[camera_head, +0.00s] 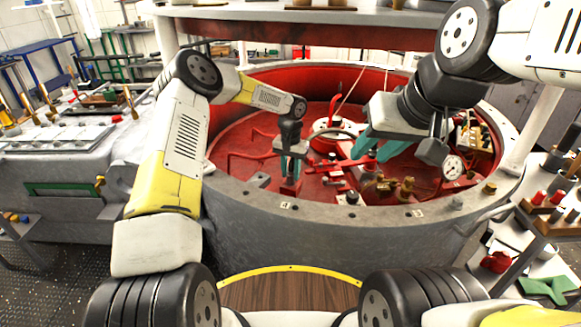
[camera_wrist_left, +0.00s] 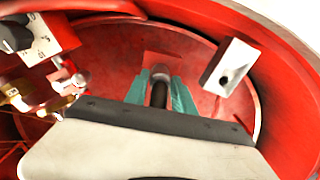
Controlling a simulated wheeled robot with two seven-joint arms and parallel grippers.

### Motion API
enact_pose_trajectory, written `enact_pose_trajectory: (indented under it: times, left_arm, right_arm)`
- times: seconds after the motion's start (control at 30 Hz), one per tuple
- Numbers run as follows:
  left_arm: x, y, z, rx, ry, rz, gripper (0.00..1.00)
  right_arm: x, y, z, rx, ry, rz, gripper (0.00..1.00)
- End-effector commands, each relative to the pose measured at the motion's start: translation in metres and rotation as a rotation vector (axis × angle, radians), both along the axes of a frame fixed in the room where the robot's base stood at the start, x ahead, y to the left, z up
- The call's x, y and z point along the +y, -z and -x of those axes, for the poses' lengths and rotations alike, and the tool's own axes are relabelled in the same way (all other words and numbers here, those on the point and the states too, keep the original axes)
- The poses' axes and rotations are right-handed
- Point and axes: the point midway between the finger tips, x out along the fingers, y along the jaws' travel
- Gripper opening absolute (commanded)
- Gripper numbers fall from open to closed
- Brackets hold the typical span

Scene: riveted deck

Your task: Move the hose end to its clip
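My left gripper (camera_head: 291,160) points down inside the red-lined drum, above a small red block (camera_head: 290,187). In the left wrist view its teal fingers (camera_wrist_left: 160,95) stand on either side of a dark rod with a grey ring (camera_wrist_left: 158,92), which looks like the hose end. I cannot tell whether they press on it. A red plate lies just beyond it. A white block with a dark hole (camera_wrist_left: 230,68), perhaps the clip, is to the right. My right gripper (camera_head: 380,148) has its teal fingers apart and appears empty. The clip is not clearly identifiable in the head view.
The grey drum's rim (camera_head: 345,212) stands between me and its red interior. Brass fittings (camera_head: 405,187) and a round gauge (camera_head: 453,167) are at the right inside. A thin pale rod leans at the back. A shelf (camera_head: 300,14) crosses above.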

Motion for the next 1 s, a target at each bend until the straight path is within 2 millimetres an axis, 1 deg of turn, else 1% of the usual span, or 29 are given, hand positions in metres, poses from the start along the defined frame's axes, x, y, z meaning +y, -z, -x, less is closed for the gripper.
enact_pose_trajectory:
  times: [0.03, 0.07, 0.1, 0.13, 0.43, 1.0]
  left_arm:
    - [0.0, 0.0, 0.0, 0.0, 0.0, 0.0, 0.19]
    - [0.0, 0.0, 0.0, 0.0, 0.0, 0.0, 0.13]
    - [0.0, 0.0, 0.0, 0.0, 0.0, 0.0, 0.05]
    - [0.0, 0.0, 0.0, 0.0, 0.0, 0.0, 0.0]
    - [0.0, -0.003, 0.0, -0.001, 0.0, 0.0, 0.0]
    - [0.0, -0.022, 0.0, -0.001, -0.001, 0.0, 0.0]
  right_arm:
    - [0.0, 0.0, 0.0, 0.0, 0.0, 0.0, 0.36]
    - [0.0, 0.0, 0.0, 0.0, 0.0, 0.0, 0.36]
    - [0.0, 0.0, 0.0, 0.0, 0.0, 0.0, 0.36]
    - [0.0, 0.0, 0.0, 0.0, 0.0, 0.0, 0.36]
    - [0.0, 0.0, 0.0, 0.0, 0.0, 0.0, 0.36]
    - [0.0, 0.0, 0.0, 0.0, 0.0, 0.0, 0.36]
